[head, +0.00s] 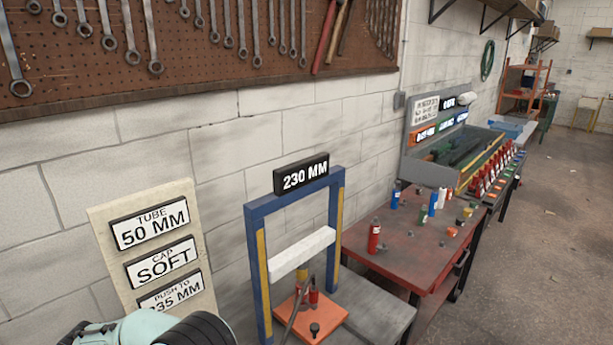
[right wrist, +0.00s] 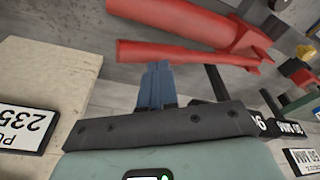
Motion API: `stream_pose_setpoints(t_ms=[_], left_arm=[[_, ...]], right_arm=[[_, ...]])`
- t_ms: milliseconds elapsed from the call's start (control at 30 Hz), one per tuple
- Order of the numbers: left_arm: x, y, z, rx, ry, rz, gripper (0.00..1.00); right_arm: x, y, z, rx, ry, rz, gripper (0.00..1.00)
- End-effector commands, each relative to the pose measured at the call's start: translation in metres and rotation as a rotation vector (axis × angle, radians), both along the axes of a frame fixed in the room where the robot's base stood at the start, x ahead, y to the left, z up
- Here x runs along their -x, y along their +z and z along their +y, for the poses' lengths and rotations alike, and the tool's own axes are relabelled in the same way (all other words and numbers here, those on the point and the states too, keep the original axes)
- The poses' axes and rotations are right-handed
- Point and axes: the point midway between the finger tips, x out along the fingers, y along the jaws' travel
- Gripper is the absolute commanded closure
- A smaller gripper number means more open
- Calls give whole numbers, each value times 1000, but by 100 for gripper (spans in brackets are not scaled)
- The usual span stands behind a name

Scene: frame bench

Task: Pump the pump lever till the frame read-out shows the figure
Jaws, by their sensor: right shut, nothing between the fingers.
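The frame read-out (head: 302,174) shows 230 MM on top of the blue frame (head: 255,265). A signboard (head: 95,225) beside it reads TUBE 50 MM, CAP SOFT and a PUSH TO line; its figure is partly covered in the head view and reads 235 in the right wrist view (right wrist: 22,128). In that view a thin red bar (right wrist: 185,54), apparently the pump lever, lies alongside a thicker red cylinder (right wrist: 195,20). My right gripper (right wrist: 155,75) is shut and empty, its tips close to the bar; contact is unclear. My left gripper is out of view.
A white crossbar (head: 301,254) spans the frame above an orange plate (head: 315,322) with small red parts. A red table (head: 405,258) with bottles stands to the right. A pegboard of wrenches (head: 190,75) hangs behind. Open floor (head: 560,230) lies far right.

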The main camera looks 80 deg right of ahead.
Motion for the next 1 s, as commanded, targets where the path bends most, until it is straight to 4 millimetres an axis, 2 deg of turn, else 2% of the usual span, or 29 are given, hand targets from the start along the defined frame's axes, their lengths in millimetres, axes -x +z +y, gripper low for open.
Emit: stream_pose_setpoints(t_ms=[267, 1000], left_arm=[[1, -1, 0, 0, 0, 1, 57], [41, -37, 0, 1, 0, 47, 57]], right_arm=[[0, -2, 0, 0, 0, 0, 100], [1, -85, 1, -2, 1, 3, 100]])
